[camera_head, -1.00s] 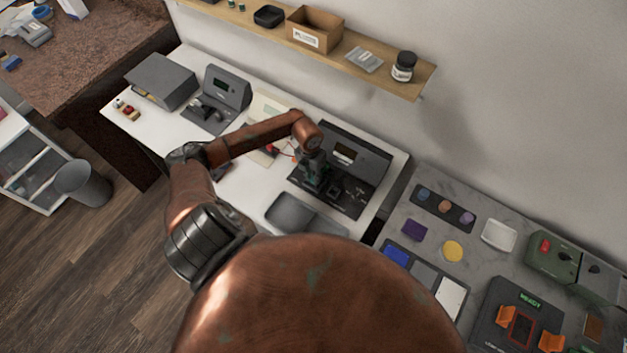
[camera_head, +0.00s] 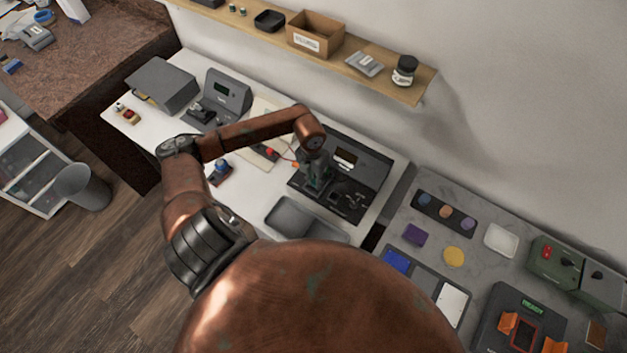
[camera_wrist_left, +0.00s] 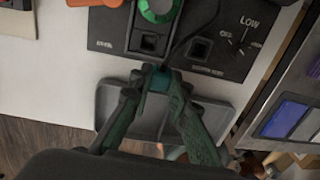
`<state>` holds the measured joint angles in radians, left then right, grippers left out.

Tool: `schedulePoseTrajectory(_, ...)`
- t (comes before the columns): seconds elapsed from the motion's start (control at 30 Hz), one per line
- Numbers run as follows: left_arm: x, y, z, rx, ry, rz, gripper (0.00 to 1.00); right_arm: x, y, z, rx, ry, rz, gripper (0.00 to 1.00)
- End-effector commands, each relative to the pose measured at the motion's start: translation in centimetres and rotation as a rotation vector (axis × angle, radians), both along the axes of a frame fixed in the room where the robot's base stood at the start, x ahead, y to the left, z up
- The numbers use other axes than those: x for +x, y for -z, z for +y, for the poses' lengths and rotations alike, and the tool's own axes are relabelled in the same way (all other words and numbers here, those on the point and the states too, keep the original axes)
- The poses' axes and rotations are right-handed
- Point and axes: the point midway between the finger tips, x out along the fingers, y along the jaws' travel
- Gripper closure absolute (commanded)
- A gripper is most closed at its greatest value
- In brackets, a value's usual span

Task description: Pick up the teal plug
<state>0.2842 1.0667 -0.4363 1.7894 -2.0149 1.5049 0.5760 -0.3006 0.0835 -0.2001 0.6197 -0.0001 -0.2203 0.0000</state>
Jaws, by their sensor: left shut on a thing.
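The teal plug (camera_wrist_left: 160,81) sits between the two fingertips of my left gripper (camera_wrist_left: 157,88) in the left wrist view. The gripper is shut on it, and the fingers hide part of it. The plug is just in front of a black panel (camera_wrist_left: 115,37) with two square sockets; I cannot tell whether it is clear of the panel. In the head view my left gripper (camera_head: 316,184) points down over the black station (camera_head: 362,167), and the plug is too small to make out. My right gripper is in neither view.
A grey tray (camera_head: 285,213) lies in front of the station. A black cable runs near the plug in the wrist view. A grey device (camera_head: 228,88) and a blue-topped item (camera_head: 222,168) stand to the left. A shelf (camera_head: 425,83) runs along the wall above.

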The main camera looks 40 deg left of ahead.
Motion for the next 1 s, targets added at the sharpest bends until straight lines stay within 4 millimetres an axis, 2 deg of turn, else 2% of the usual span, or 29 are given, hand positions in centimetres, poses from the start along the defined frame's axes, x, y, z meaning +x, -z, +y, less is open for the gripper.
schedulePoseTrajectory(0.13, -1.6, -3.1, -2.0, 0.002, 0.006, -0.003, 1.00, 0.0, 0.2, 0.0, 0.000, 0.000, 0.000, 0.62)
schedulePoseTrajectory(0.3, -4.0, -4.5, -5.0, 0.001, 0.006, -0.002, 1.00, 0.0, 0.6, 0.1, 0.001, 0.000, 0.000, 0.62)
schedulePoseTrajectory(0.5, -5.8, -5.8, -7.4, 0.000, 0.003, -0.002, 1.00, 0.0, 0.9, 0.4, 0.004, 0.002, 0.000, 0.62)
schedulePoseTrajectory(0.7, -6.8, -6.5, -8.5, 0.000, 0.001, 0.000, 1.00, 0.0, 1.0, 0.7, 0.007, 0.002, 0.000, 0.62)
schedulePoseTrajectory(1.0, -7.0, -6.7, -8.8, 0.000, 0.000, 0.000, 1.00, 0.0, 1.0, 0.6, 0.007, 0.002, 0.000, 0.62)
